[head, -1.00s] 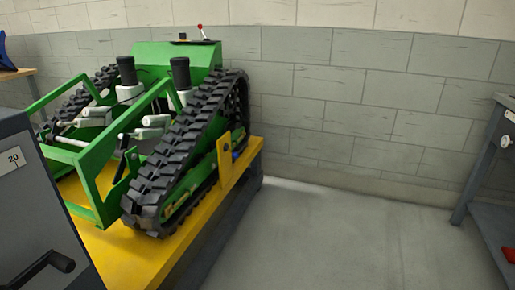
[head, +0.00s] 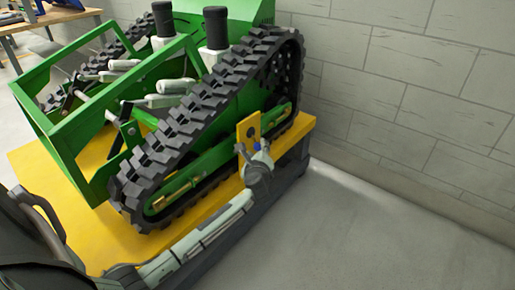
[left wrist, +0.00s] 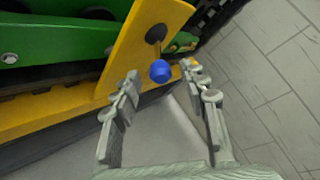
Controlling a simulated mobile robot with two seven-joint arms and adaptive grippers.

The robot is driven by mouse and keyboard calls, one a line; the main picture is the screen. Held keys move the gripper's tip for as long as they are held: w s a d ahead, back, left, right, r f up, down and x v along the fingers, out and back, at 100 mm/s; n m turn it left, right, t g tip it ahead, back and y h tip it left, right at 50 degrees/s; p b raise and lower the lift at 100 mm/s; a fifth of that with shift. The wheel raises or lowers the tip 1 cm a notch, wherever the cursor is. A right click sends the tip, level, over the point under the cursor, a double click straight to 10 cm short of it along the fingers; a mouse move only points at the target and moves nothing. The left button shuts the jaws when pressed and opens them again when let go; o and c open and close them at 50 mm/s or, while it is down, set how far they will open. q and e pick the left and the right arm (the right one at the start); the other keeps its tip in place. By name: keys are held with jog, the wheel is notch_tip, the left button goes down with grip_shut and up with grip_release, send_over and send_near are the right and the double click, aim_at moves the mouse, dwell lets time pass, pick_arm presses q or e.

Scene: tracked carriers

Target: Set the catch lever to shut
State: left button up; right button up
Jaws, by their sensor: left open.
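The catch lever sits on an upright yellow plate (head: 248,128) at the side of the green tracked carrier (head: 205,170). Its blue knob (left wrist: 160,71) hangs below a dark pivot (left wrist: 156,33) in the left wrist view; the lever's arm is mostly hidden behind the knob. In the head view, the knob (head: 257,146) is a small blue spot partly covered by my gripper. My left gripper (left wrist: 159,76) is open, with one finger on each side of the knob. I see gaps beside the knob and cannot tell any contact. My right gripper is not in view.
The carrier stands on a yellow platform (head: 92,240) with a dark side. A block wall (head: 420,100) rises behind. The grey floor (head: 370,240) to the right is clear. A wooden bench (head: 50,18) stands at the far left.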

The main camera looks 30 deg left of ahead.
aim_at(257, 148)
pick_arm(q)
jog(key=shift+x, duration=0.85)
jog(key=shift+w+a+f, duration=0.2)
jog(key=shift+w+a, duration=0.3)
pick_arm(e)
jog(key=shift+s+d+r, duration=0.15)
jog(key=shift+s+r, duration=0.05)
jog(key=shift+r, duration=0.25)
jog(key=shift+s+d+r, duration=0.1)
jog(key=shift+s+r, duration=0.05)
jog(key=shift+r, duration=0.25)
pick_arm(q)
jog(key=shift+c, duration=0.2)
grip_shut()
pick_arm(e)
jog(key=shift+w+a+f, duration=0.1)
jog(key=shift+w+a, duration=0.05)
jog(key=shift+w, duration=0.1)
